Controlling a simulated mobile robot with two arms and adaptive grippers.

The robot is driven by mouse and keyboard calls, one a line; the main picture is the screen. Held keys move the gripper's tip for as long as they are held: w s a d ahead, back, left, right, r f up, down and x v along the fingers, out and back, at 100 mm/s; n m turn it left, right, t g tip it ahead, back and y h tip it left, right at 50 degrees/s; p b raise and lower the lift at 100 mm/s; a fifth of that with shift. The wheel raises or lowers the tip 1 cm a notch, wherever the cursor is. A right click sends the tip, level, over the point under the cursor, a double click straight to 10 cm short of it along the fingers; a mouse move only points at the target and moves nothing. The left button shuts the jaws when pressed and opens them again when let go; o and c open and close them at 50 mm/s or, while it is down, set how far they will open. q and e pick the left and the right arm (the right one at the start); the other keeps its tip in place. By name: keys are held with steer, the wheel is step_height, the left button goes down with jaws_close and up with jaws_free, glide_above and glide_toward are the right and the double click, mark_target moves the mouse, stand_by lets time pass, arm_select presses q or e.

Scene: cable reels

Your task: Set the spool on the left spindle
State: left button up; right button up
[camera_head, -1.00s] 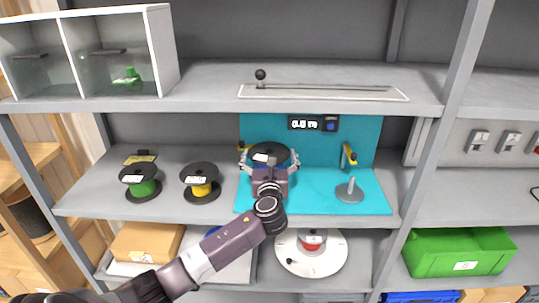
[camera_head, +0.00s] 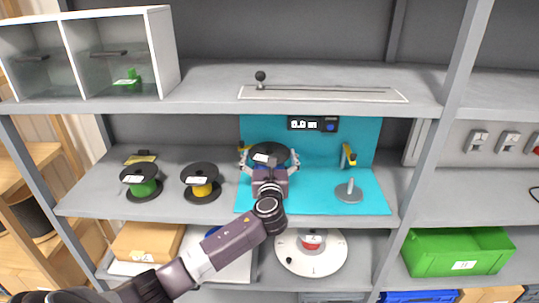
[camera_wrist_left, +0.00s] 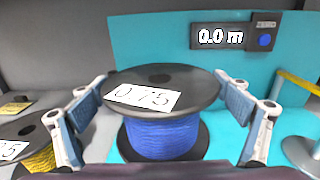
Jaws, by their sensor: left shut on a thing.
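The blue-wound spool (camera_wrist_left: 162,135) has black flanges and a white label reading 0.75. In the head view its black top flange (camera_head: 282,152) shows at the left of the teal station, partly covered by my gripper. My left gripper (camera_head: 270,161) is shut on this spool, with one finger on each side; they also flank it in the left wrist view (camera_wrist_left: 170,110). The spool looks upright. The left spindle is hidden, so I cannot tell whether the spool is seated on it. The right spindle (camera_head: 350,190) stands bare on its grey disc. My right gripper is out of view.
A green spool (camera_head: 142,187) and a yellow spool (camera_head: 201,188) stand left on the same shelf. A display (camera_wrist_left: 217,37) on the teal back panel reads 0.0 m. Yellow-topped posts (camera_head: 348,155) stand behind the spindles. The upper shelf (camera_head: 210,90) lies above.

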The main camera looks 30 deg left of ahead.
arm_select(q)
steer(key=shift+f, duration=0.45)
stand_by(0.6)
steer(key=shift+f+b, duration=0.2)
steer(key=shift+b, duration=0.15)
steer(key=shift+f+b, duration=0.8)
steer(key=shift+f, duration=0.45)
steer(key=shift+f, duration=0.2)
steer(key=shift+f+b, duration=0.85)
steer(key=shift+f, duration=0.25)
